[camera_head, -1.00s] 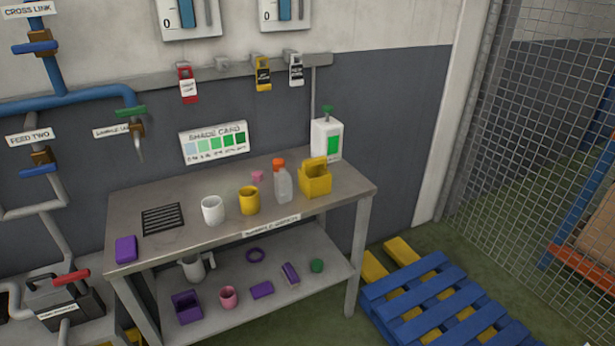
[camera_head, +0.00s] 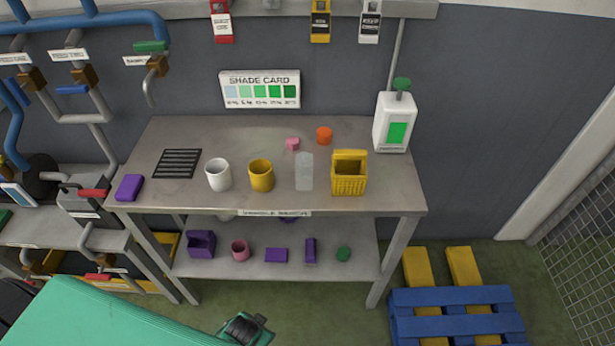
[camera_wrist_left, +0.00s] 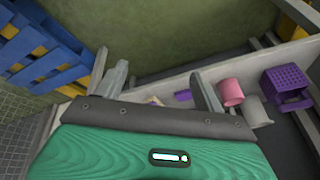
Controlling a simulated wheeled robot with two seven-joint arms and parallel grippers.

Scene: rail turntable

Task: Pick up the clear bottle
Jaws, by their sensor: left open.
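The clear bottle (camera_head: 304,172) stands upright on the grey workbench (camera_head: 330,128), between a yellow mug (camera_head: 261,176) and a yellow basket (camera_head: 348,175). It looks translucent and whitish. My left arm's green body comes in at the lower left of the head view, low in front of the bench and well apart from the bottle. In the left wrist view my left gripper (camera_wrist_left: 162,88) is open, with nothing seen between its fingers. The bottle does not show in that view. My right gripper is not in view.
A white mug (camera_head: 219,175) is left of the yellow mug. An orange object (camera_head: 324,135), a small pink item (camera_head: 293,143) and a white dispenser (camera_head: 394,122) stand behind. A lower shelf (camera_head: 330,263) holds several items. Blue pallet (camera_head: 455,315) lies right.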

